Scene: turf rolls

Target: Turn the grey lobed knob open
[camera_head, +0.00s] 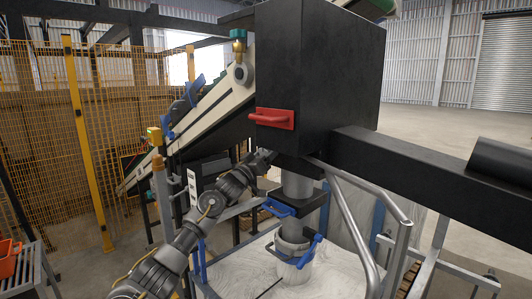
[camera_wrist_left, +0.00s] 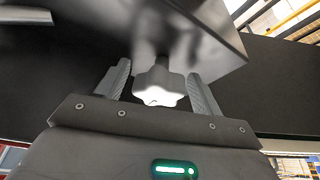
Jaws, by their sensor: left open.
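The grey lobed knob (camera_wrist_left: 158,88) shows in the wrist view, its face brightly lit, on a stem under a dark box-shaped part. My left gripper (camera_wrist_left: 160,71) is open, with one finger on each side of the knob. Gaps show between the fingers and the lobes, so I see no grip on it. In the head view my left arm comes up from the lower left, and its gripper end (camera_head: 263,160) is under the black box (camera_head: 315,80). The knob is hidden in the head view. My right gripper is not in view.
A red handle (camera_head: 272,118) sticks out on the box just above my gripper. A grey pipe with blue clamps (camera_head: 280,208) stands right of it, over a pale bulk bag (camera_head: 235,268). A metal rail (camera_head: 345,215) and black beam (camera_head: 435,165) lie to the right.

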